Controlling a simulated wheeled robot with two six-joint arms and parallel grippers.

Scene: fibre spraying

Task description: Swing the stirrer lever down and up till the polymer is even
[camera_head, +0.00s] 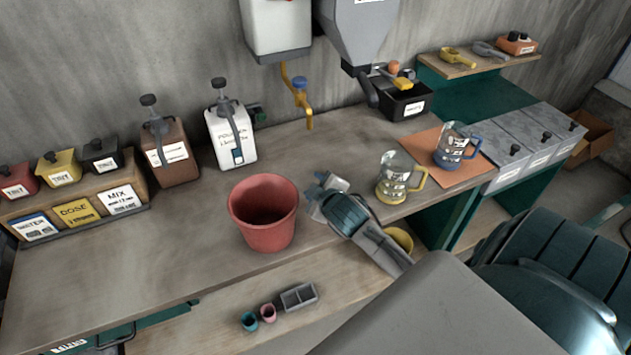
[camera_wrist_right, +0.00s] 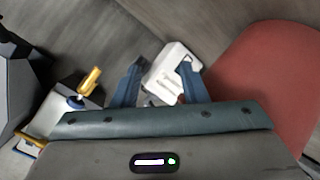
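A white canister (camera_head: 230,137) stands at the back of the bench. Its label seems to read "POLYMER". My right gripper (camera_head: 318,188) is over the bench, right of the red bucket (camera_head: 263,217) and apart from the canister. In the right wrist view the gripper (camera_wrist_right: 158,80) has its fingers spread and empty. The white canister (camera_wrist_right: 170,72) shows beyond them, with the bucket (camera_wrist_right: 265,85) at the right. My left gripper is not in view.
A brown canister (camera_head: 171,158) with a similar lever stands left of the white one. A yellow tap (camera_head: 302,105) hangs from a wall tank. Glass jugs (camera_head: 397,180) stand right of my gripper. The bench's left front is clear.

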